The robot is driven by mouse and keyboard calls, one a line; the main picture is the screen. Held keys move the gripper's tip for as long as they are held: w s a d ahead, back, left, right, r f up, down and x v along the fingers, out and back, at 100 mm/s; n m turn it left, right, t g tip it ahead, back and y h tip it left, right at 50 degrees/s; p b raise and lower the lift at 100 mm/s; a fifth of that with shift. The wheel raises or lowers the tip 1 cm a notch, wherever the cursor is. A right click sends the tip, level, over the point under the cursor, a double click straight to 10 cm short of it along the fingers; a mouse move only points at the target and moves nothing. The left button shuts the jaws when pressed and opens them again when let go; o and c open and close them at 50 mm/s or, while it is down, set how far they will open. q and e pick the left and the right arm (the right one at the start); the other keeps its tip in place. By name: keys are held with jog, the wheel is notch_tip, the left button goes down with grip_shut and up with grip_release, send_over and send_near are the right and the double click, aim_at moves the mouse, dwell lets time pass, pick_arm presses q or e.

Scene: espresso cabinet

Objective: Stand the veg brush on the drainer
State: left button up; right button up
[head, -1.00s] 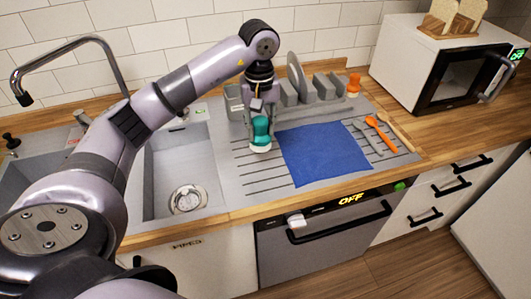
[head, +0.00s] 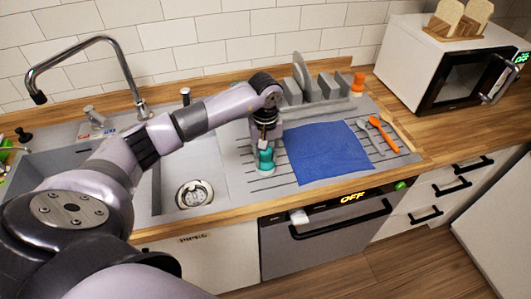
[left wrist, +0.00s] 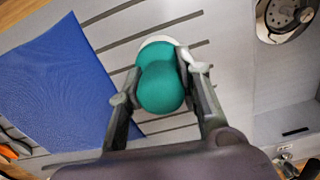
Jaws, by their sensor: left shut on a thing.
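The veg brush (head: 266,158) has a teal, rounded handle and a pale base. My left gripper (head: 264,143) is shut on its teal handle from above. In the left wrist view the brush (left wrist: 161,84) sits between the two fingers (left wrist: 160,82), with its whitish head past the handle. The brush is upright over the grooved drainer (head: 262,183), left of the blue cloth. I cannot tell whether its base touches the drainer. My right gripper is not in view.
A blue cloth (head: 326,152) lies flat on the drainer just right of the brush. A grey rack (head: 320,88) stands behind it. An orange spoon (head: 383,133) and other utensils lie to the right. The sink drain (head: 194,194) is at left.

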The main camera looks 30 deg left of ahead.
pick_arm(q)
jog(key=shift+f, duration=0.15)
jog(key=o, duration=1)
jog(key=shift+r, duration=0.35)
notch_tip(320, 180, up, 10)
jog(key=b, duration=0.4)
jog(key=shift+r, duration=0.85)
